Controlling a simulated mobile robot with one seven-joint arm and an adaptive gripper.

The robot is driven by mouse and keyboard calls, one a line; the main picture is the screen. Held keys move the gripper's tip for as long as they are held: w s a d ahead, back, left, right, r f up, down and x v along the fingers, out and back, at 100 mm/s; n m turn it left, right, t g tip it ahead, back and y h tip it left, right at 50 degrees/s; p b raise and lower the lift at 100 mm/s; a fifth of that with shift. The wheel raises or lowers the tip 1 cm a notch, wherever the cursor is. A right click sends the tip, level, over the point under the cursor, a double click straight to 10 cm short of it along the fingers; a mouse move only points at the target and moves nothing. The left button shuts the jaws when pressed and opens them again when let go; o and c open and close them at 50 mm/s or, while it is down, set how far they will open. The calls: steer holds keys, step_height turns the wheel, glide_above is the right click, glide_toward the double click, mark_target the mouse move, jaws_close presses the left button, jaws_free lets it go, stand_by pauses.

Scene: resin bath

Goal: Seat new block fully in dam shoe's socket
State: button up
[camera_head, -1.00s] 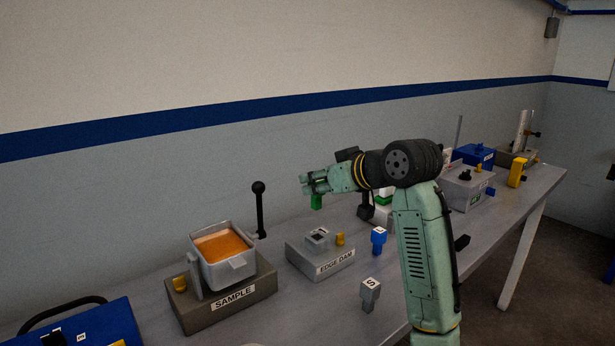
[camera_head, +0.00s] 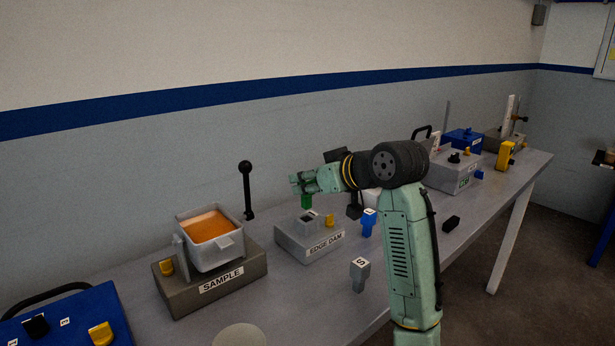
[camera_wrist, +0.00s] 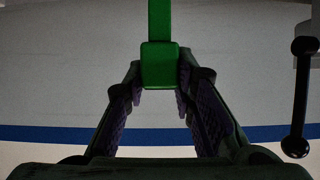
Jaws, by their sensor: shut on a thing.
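My gripper (camera_head: 303,181) is shut on a green block (camera_head: 306,201), which hangs below the fingers above the back of the grey dam shoe labelled EDGE DAM (camera_head: 288,241). The shoe's dark square socket (camera_head: 308,217) opens on its top, and the block is apart from it with a small gap in the picture. In the wrist view the green block (camera_wrist: 160,65) sits between the two finger pads, with a narrower part running up out of the frame. A blue block (camera_head: 368,221) and a grey block marked S (camera_head: 359,273) stand on the bench. The depth gap to the socket is hard to tell.
A yellow knob (camera_head: 329,220) stands on the shoe beside the socket. Left is the SAMPLE base (camera_head: 230,285) with an orange-filled tray (camera_head: 209,227) and a tall black lever (camera_head: 246,190). A blue case (camera_head: 60,320) lies front left.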

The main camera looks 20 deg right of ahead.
mark_target(309, 204)
steer(key=shift+f+b, duration=0.3)
steer(key=shift+f, duration=0.5)
steer(key=shift+p, duration=0.5)
stand_by(1.0)
steer(key=shift+f+b, duration=1.2)
steer(key=shift+f, duration=0.85)
steer(key=o, duration=1.1)
steer(key=v, duration=1.2)
